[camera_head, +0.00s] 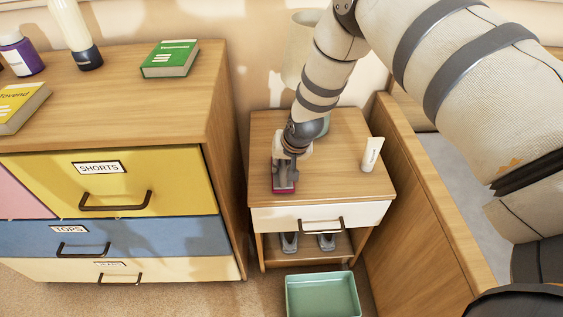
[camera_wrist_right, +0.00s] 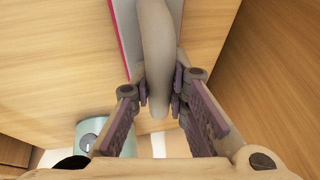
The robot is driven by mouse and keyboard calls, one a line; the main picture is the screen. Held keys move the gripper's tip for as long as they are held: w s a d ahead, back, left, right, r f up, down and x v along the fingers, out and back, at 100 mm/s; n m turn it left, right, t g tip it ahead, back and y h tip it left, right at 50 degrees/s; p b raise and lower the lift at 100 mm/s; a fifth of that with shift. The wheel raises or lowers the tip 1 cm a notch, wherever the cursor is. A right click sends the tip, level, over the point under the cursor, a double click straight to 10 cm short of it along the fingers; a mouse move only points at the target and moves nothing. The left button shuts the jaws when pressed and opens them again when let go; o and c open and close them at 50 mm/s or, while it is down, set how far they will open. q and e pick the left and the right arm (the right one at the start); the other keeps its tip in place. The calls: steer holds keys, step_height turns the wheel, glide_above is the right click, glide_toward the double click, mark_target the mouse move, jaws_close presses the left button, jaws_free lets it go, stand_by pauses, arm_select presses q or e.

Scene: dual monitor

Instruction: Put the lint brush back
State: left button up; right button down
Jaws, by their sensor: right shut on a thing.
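The lint brush (camera_head: 284,186) is at the left part of the nightstand top (camera_head: 340,180), with a pink edge and grey body. My right gripper (camera_head: 290,150) comes down from above and is shut on its handle. In the right wrist view the beige handle (camera_wrist_right: 155,50) lies between the two fingers of my right gripper (camera_wrist_right: 160,95). The brush head (camera_wrist_right: 124,20) with its pink edge is partly hidden behind the handle. I cannot tell whether the brush touches the nightstand top. My left gripper is not in view.
A white tube (camera_head: 372,155) stands at the nightstand's right side. A lamp (camera_head: 300,48) stands behind my right arm. The dresser (camera_head: 219,110) is at left and a wooden bed side (camera_head: 425,200) at right. A green bin (camera_head: 322,294) is on the floor in front.

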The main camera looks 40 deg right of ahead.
steer(key=shift+f, duration=0.15)
steer(key=c, duration=1.6)
jaws_free()
steer(key=shift+o, duration=0.2)
